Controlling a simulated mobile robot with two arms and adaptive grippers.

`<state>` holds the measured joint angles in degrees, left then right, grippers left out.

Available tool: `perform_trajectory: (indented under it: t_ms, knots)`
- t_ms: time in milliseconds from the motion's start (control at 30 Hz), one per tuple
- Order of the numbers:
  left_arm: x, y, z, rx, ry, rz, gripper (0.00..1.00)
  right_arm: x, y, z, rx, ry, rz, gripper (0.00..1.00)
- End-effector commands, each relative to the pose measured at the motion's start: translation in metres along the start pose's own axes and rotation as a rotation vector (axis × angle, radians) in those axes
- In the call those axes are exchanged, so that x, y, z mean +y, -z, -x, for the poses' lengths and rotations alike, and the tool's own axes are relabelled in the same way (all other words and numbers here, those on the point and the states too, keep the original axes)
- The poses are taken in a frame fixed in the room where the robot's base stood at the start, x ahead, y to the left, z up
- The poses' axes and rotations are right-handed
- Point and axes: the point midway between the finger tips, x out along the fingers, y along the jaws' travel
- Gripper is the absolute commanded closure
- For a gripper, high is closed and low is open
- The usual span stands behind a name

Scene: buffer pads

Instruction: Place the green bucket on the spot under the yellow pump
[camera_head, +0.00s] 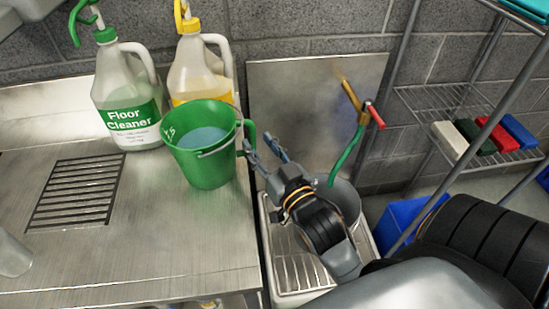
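The green bucket (205,163) stands upright on the steel counter near its right edge, with bluish liquid inside and a green handle on its right side. It is in front of the jug with the yellow pump (188,22) and hides that jug's lower part. The spot under the yellow pump is not clearly visible. My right gripper (261,148) is just right of the bucket, its two fingers spread apart beside the bucket's handle. I cannot tell whether a finger touches the handle. My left gripper is not in view.
A floor cleaner jug (125,100) with a green pump stands left of the bucket. A drain grate (77,192) lies at the counter's left. A sink basin with a grey bucket (342,200) and a tap (352,100) is to the right. A wire shelf (450,103) holds several coloured blocks.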

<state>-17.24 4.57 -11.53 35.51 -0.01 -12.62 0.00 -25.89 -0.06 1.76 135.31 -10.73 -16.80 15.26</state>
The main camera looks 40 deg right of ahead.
Motion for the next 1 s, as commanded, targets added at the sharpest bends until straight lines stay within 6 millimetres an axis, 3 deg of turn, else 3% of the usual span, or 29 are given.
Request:
perform_trajectory:
  t_ms: [200,400,1000]
  knots:
    - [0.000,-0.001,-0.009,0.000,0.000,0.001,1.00,0.001,-0.002,0.043,-0.003,-0.002,-0.001,0.62]
    - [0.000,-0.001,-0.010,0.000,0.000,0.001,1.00,0.000,-0.001,0.064,-0.002,-0.001,0.000,0.62]
    - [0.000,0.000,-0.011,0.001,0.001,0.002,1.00,0.000,0.000,0.070,0.000,-0.001,0.000,0.62]
